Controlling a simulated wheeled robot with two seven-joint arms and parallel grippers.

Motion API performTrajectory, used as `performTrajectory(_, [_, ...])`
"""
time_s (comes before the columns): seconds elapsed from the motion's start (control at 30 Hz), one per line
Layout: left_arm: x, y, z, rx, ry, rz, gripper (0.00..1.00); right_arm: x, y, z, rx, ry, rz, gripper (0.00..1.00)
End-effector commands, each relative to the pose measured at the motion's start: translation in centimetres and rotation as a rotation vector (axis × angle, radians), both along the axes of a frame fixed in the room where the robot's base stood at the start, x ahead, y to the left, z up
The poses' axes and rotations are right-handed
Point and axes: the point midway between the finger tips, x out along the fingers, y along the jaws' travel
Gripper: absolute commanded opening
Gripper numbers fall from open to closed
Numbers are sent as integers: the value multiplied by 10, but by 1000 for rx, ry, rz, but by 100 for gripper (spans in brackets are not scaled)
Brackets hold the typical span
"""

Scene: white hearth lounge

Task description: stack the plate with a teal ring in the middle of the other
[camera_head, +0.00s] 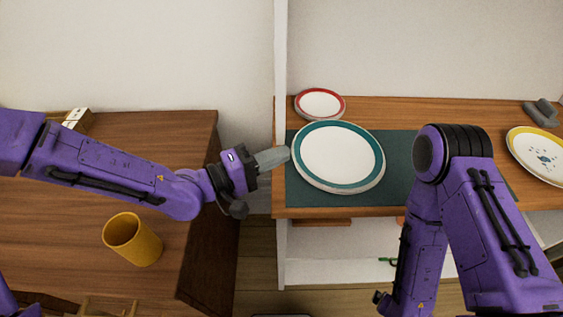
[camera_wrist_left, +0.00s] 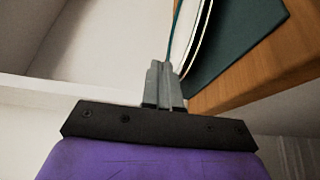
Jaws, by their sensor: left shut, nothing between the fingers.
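The white plate with a teal ring (camera_head: 338,157) lies on a dark green mat (camera_head: 398,150) on the right-hand wooden surface. Its edge looks thick; I cannot tell whether another plate lies under it. In the left wrist view the plate rim (camera_wrist_left: 192,35) shows edge-on, close beyond the fingertips. My left gripper (camera_head: 284,155) is shut and empty at the plate's left edge; I cannot tell whether it touches. It also shows in the left wrist view (camera_wrist_left: 160,66). My right arm bends down at the right, and its gripper is out of view.
A small red-rimmed plate (camera_head: 320,103) sits behind the teal-ringed one. A yellow-rimmed plate (camera_head: 540,152) and a grey object (camera_head: 540,113) are at the far right. A yellow mug (camera_head: 133,240) stands on the left cabinet. A gap and a white upright (camera_head: 280,60) separate the surfaces.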

Motion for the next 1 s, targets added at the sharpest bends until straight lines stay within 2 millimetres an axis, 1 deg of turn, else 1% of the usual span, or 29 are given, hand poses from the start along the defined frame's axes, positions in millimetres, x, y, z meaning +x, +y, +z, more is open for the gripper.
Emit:
performTrajectory(0.03, [0,0,-11,0,2,0,0,0,0,-4,0,0,0,99])
performTrajectory(0.13, [0,0,-23,0,1,0,0,0,0,-6,0,0,0,99])
performTrajectory(0.3, [-3,-9,-21,0,-2,0,0,0,0,-3,0,0,0,99])
performTrajectory(0.6, [-3,-11,-21,1,-3,0,0,0,0,-3,0,0,0,99])
performTrajectory(0.8, [-4,-27,-21,0,-2,-1,0,0,0,1,0,0,0,99])
performTrajectory(1.0, [-4,-27,-21,-1,-3,-2,0,0,0,0,0,0,0,99])
